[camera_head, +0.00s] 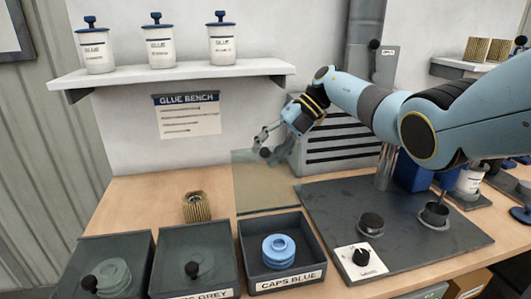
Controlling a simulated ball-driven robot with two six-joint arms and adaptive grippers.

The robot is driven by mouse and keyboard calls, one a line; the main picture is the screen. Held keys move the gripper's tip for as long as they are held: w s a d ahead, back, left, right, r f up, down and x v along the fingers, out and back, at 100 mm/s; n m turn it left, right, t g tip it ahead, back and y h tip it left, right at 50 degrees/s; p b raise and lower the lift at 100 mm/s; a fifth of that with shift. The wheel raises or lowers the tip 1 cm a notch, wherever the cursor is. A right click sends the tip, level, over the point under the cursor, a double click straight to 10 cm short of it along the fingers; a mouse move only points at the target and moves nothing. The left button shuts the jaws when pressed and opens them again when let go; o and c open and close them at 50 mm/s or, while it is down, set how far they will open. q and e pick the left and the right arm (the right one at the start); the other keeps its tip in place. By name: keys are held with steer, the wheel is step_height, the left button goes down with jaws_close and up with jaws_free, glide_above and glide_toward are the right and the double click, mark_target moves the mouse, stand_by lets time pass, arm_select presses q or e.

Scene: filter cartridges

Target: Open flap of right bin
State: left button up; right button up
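The right bin (312,246), labelled CAPS BLUE, stands at the bottom centre with its top uncovered and blue caps (279,250) stacked inside. Its clear flap (262,190) is raised at the bin's back edge, standing up or leaning back. A dark knob (265,153) shows near the flap's top. My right gripper (265,150) is at this knob, with its fingers on either side of it. Whether the fingers press on the knob is too small to tell. My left gripper is out of view.
The CAPS GREY bin (194,233) and a further bin (82,246) to its left have clear flaps down, with black knobs. A ribbed gold cartridge (196,207) stands behind the grey bin. A dark plate with a dial box (360,262) lies at right. A shelf (170,74) hangs above.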

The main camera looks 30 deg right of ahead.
steer(key=shift+o, duration=0.4)
steer(key=shift+a+f, duration=0.1)
steer(key=shift+a, duration=0.2)
steer(key=v, duration=1.2)
steer(key=shift+w+a, duration=0.1)
steer(key=shift+w, duration=0.1)
